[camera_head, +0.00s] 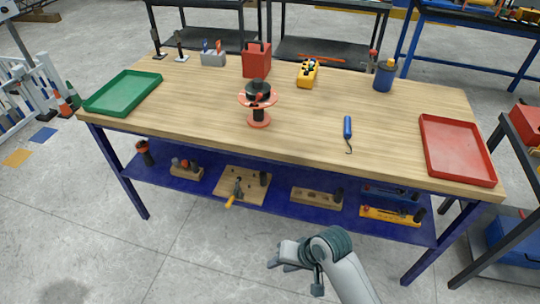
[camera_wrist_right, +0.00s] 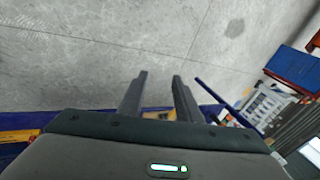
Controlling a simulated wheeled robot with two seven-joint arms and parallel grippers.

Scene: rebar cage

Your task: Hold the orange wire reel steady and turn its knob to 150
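The orange wire reel (camera_head: 258,101) stands upright on the wooden workbench (camera_head: 300,130), left of its middle. It has an orange base and flange and a dark top part. The knob's marks are too small to read. My right gripper (camera_head: 274,265) is low in front of the bench, over the floor and well apart from the reel. In the right wrist view its two fingers (camera_wrist_right: 158,82) are spaced apart with nothing between them. My left gripper is not in view.
A green tray (camera_head: 123,91) is at the bench's left and a red tray (camera_head: 457,150) at its right. A blue-handled hook tool (camera_head: 348,133) lies right of the reel. A red box (camera_head: 256,60), yellow device (camera_head: 307,73) and blue cup (camera_head: 384,77) stand along the back. The lower shelf (camera_head: 280,205) holds several tools.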

